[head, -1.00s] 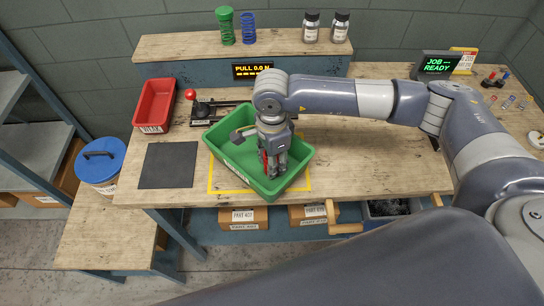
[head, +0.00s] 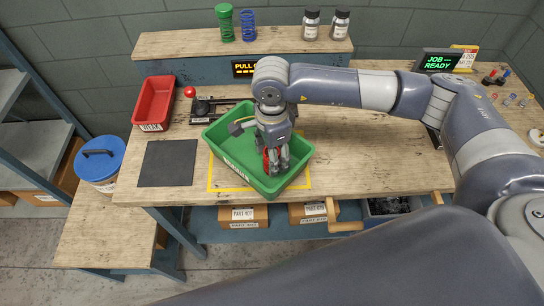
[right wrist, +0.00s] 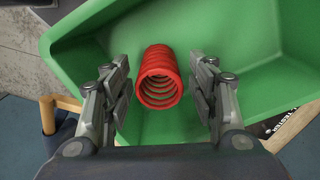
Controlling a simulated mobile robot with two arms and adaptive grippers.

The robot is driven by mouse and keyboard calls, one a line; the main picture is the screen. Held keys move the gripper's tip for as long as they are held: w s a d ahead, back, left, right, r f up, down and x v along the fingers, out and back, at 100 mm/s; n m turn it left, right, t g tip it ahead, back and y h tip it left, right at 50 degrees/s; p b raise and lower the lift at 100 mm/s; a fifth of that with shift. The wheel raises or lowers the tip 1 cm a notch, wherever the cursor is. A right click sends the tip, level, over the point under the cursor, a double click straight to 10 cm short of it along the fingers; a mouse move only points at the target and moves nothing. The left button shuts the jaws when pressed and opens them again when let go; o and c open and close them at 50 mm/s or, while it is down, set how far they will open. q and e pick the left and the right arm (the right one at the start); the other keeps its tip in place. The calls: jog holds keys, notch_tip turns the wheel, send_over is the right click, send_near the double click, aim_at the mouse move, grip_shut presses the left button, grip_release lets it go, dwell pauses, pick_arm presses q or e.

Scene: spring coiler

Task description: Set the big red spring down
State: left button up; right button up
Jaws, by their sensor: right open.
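The big red spring (head: 267,160) is inside the green bin (head: 212,140), partly hidden by my right gripper (head: 277,166) in the head view. In the right wrist view the red spring (right wrist: 160,76) shows between the two fingers, against the green wall and floor of the bin (right wrist: 235,42). My right gripper (right wrist: 161,74) is open, with a gap between each finger and the spring. I cannot tell exactly how the spring rests on the bin floor. My left gripper is not in view.
The bin sits tilted in angle over a yellow outline on the wooden bench (head: 130,190). A dark mat (head: 168,164), a red bin (head: 153,104) and a red-knobbed lever tool (head: 203,106) are nearby. A green spring (head: 225,23) and a blue spring (head: 248,26) stand on the shelf.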

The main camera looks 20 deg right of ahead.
notch_tip(320, 180, up, 10)
jog(key=b, duration=0.2)
jog(key=shift+r, duration=0.15)
dwell(0.4)
